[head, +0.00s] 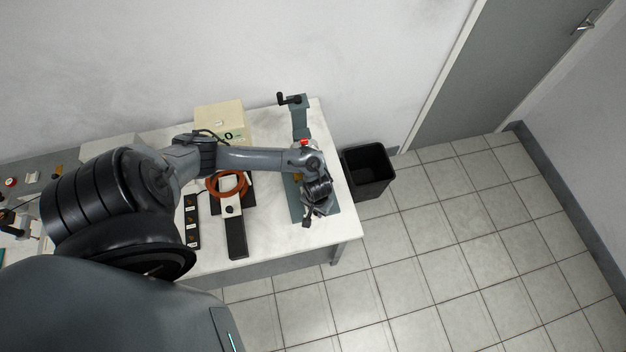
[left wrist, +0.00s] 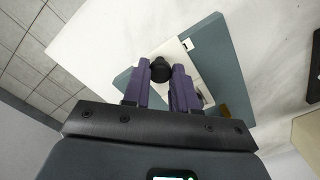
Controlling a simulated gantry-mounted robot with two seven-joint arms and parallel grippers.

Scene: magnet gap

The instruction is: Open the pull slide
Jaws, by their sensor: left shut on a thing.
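My left gripper (head: 318,207) is over the teal device at the right end of the white table, and the arm covers much of it in the head view. In the left wrist view my left gripper (left wrist: 162,82) has its two purple fingers around a round black knob (left wrist: 160,68). It is shut on the knob. The knob sits over a white plate (left wrist: 183,62) on the teal base (left wrist: 213,50), which also shows in the head view (head: 332,213). I take the plate with the knob to be the pull slide; how far it is drawn out I cannot tell. My right gripper is not in view.
An orange-brown coil (head: 213,188) lies on a black stand left of the device. A black strip (head: 192,225) and a beige box (head: 215,117) are nearby. A black crank handle (head: 289,99) is at the back. A black bin (head: 367,170) stands right of the table.

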